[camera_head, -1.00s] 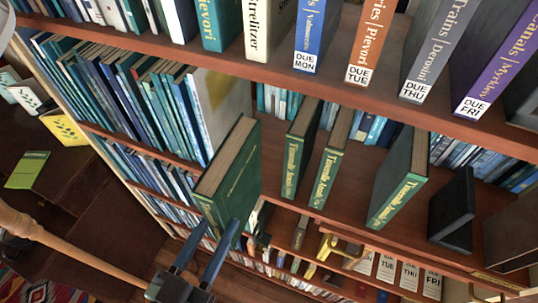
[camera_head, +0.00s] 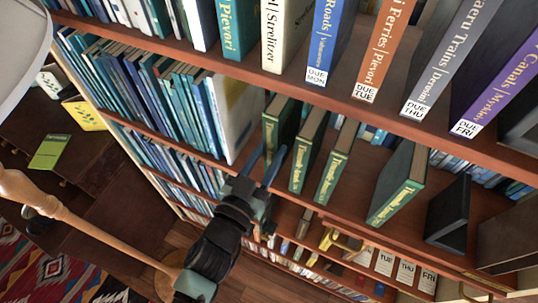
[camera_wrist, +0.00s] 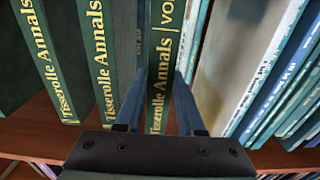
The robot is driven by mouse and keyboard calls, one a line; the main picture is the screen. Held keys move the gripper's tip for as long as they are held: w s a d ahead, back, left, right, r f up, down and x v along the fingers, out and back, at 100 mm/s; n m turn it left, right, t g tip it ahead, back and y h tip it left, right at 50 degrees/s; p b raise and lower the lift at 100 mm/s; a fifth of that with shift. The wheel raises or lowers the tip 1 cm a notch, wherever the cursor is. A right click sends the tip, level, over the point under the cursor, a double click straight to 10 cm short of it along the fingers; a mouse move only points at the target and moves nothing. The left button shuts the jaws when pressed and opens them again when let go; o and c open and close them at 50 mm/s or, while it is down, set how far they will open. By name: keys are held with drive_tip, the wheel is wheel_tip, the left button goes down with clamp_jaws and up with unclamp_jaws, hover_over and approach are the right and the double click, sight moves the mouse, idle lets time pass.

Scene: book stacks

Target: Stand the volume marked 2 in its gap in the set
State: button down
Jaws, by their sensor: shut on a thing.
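My gripper (camera_head: 272,150) is shut on a green volume with gold lettering (camera_head: 271,130), one finger on each side of its spine. In the wrist view the held volume (camera_wrist: 161,70) reads "Tisserolle Annals | vo"; its number is cut off. It is upright at the left end of the matching row, and I cannot tell whether it rests on the shelf. To its right stand two matching volumes (camera_head: 299,171) and (camera_head: 328,179). A wide gap separates them from another matching volume (camera_head: 396,203).
A pale, wide book (camera_head: 238,115) stands left of the held volume, beside many blue and teal books (camera_head: 150,85). A black bookend (camera_head: 448,215) stands right of the set. The upper shelf (camera_head: 290,92) with day-labelled books overhangs.

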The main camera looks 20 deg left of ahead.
drive_tip(key=shift+f, duration=1.05)
drive_tip(key=shift+f, duration=0.1)
drive_tip(key=c, duration=0.5)
unclamp_jaws()
drive_tip(key=shift+f, duration=0.15)
drive_tip(key=shift+r, duration=0.2)
drive_tip(key=shift+s+f, duration=0.1)
drive_tip(key=shift+s, duration=0.2)
drive_tip(key=shift+s+a+b, duration=0.2)
drive_tip(key=shift+s+b, duration=1.35)
drive_tip(key=shift+s, duration=4.2)
